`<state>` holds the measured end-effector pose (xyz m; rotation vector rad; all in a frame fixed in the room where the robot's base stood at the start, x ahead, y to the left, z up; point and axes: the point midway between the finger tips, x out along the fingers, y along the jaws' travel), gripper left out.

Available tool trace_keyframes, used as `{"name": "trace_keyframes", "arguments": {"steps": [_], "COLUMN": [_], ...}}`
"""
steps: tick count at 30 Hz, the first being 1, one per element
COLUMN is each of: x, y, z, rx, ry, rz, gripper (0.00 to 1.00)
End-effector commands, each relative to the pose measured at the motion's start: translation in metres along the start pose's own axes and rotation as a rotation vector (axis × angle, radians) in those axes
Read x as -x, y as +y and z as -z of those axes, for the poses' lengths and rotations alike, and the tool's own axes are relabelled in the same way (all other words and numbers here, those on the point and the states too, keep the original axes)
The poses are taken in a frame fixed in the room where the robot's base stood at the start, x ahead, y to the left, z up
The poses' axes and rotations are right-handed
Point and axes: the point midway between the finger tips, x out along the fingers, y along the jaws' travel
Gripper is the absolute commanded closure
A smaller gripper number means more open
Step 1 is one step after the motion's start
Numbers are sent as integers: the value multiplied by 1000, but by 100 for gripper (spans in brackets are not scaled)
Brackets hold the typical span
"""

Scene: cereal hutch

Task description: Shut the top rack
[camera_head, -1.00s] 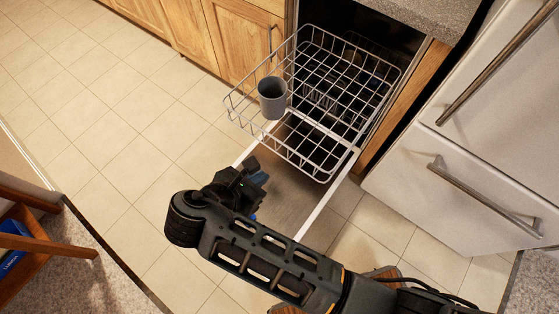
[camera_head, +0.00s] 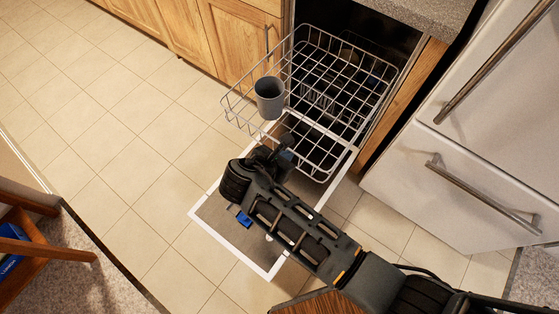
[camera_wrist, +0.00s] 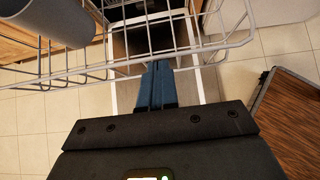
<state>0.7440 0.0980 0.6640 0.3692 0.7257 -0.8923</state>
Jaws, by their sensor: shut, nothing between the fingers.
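The top rack (camera_head: 335,68) is a white wire basket, pulled out of the dishwasher over its lowered door (camera_head: 225,222). A grey cup (camera_head: 270,97) stands at its left front corner. My gripper (camera_head: 284,155) is at the rack's front edge, over the open door. In the wrist view the blue fingers of my gripper (camera_wrist: 156,88) are shut with nothing between them, and point at the front wires of the rack (camera_wrist: 215,45). The cup (camera_wrist: 45,20) is at the upper left there. I cannot tell whether the fingers touch the wires.
Wooden cabinets (camera_head: 215,35) stand left of the dishwasher, and a white fridge (camera_head: 440,190) with bar handles stands at the right. A wooden stool or chair (camera_head: 40,240) is at the lower left. The tiled floor (camera_head: 120,150) at the left is clear.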

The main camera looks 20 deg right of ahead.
Motion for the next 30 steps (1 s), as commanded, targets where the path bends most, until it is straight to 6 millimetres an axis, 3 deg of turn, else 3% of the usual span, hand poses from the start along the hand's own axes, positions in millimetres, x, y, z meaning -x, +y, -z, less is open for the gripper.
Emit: {"name": "trace_keyframes", "arguments": {"steps": [11, 17, 23, 30], "x": [-1, -11, -38, -85], "y": [0, 0, -1, -1], "z": [-1, -13, -42, -88], "rx": [-1, -4, -5, -5], "ry": [0, 0, -1, -1], "rz": [0, 2, 5, 4], "gripper": [100, 100, 100, 100]}}
